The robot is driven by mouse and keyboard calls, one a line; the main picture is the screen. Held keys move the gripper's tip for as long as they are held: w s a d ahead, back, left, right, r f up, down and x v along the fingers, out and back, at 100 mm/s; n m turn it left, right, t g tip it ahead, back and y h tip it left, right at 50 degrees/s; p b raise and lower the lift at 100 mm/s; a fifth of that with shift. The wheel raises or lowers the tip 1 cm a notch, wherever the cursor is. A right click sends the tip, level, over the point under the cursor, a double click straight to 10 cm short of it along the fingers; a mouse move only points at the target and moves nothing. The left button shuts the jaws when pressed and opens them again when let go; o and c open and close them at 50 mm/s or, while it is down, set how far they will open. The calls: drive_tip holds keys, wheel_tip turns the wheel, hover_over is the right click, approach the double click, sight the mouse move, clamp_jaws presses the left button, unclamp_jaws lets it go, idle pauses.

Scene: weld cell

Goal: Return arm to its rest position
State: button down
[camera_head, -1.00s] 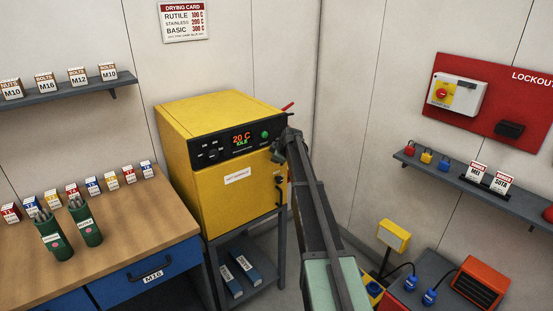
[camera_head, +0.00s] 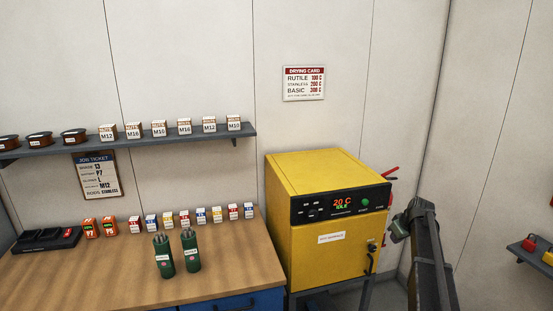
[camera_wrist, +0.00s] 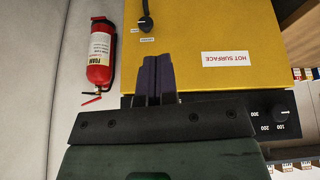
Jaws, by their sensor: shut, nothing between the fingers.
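My gripper (camera_wrist: 152,80) shows in the wrist view with its two dark fingers together and nothing between them. The fingers appear in front of the yellow drying oven (camera_wrist: 215,50); I cannot tell the gap. In the head view my arm (camera_head: 425,255) rises at the lower right, just right of the oven (camera_head: 335,250). The fingers cannot be made out there. The oven door is closed and its display (camera_head: 343,204) reads 20 C, IDLE.
A red fire extinguisher (camera_wrist: 100,55) is beside the oven. The workbench (camera_head: 100,280) on the left holds two green rod canisters (camera_head: 163,257) (camera_head: 191,250) and several small boxes. A shelf (camera_head: 130,145) hangs above it. Another shelf (camera_head: 532,256) is at far right.

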drive_tip(key=s+a+f+m+g+b, duration=0.2)
drive_tip(key=s+a, duration=1.3)
drive_tip(key=s+a+f+m+g+h+b, duration=0.1)
drive_tip(key=s+a+f+g, duration=0.1)
drive_tip(key=s+a, duration=1.4)
drive_tip(key=shift+s+a+f+m+g+b, duration=0.15)
drive_tip(key=shift+a+f+m+g+b, duration=0.2)
drive_tip(key=shift+f, duration=0.3)
drive_tip(key=shift+d, duration=0.1)
